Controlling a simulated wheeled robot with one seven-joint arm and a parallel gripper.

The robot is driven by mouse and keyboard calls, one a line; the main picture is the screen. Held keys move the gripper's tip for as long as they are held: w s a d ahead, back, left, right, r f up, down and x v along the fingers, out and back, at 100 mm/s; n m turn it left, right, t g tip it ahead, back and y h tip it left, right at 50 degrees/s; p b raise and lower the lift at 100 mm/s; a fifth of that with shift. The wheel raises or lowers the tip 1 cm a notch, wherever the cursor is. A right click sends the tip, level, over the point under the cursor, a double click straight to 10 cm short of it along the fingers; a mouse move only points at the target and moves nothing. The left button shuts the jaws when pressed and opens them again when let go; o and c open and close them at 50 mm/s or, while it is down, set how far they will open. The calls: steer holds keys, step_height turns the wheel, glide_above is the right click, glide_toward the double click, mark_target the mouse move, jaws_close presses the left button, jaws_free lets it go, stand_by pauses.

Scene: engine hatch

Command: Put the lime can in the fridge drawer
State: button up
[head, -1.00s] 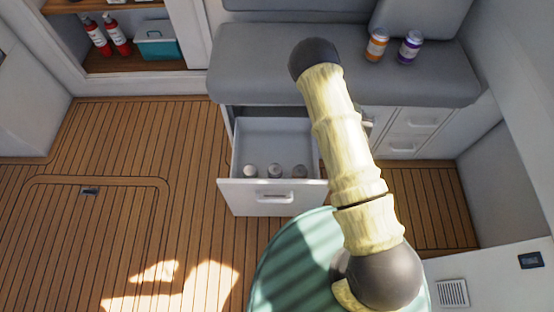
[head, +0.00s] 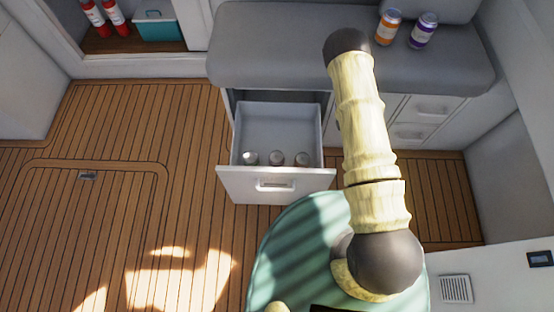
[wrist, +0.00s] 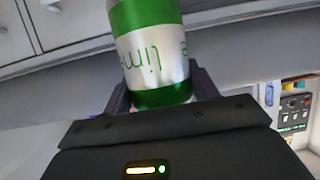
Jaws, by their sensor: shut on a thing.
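The lime can (wrist: 155,55), green and silver with "lime" lettering, fills the top middle of the wrist view. My gripper (wrist: 160,92) is shut on it, with dark fingers on both sides of the can. The can's far end is cut off by the picture's edge. The fridge drawer (head: 275,184) is pulled open below the grey bench in the head view. Several pale round-topped containers (head: 276,159) stand inside near its front wall. The head view shows my arm right of the drawer, but neither my gripper nor the lime can.
An orange can (head: 388,27) and a purple can (head: 423,31) stand on the bench seat (head: 270,50). Closed drawers (head: 425,110) are at the right. A teal cooler (head: 157,27) and red fire extinguishers (head: 105,16) sit on the left shelf. The wooden floor at left is clear.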

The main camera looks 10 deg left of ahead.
steer(key=s+f+n+g+y+b, duration=0.1)
steer(key=f+n+y+b, duration=0.1)
steer(key=f, duration=0.1)
steer(key=f+n+g+y+b, duration=0.1)
steer(key=f+n+y+b, duration=0.1)
steer(key=f, duration=0.1)
steer(key=s+f+n+g+y+b, duration=0.1)
steer(key=f+n+y+b, duration=0.1)
steer(key=b, duration=0.1)
steer(key=shift+s+a+f, duration=0.25)
steer(key=shift+s+f, duration=0.1)
steer(key=shift+f, duration=0.05)
steer(key=s+d+f+n+g+y+b, duration=0.3)
steer(key=s+d+n+g+y+b, duration=0.1)
steer(key=s+d+n+g+b, duration=0.1)
steer(key=shift+d+f+n+g+b, duration=0.25)
steer(key=shift+n+g+b, duration=0.25)
steer(key=shift+b, duration=0.4)
steer(key=shift+a, duration=0.1)
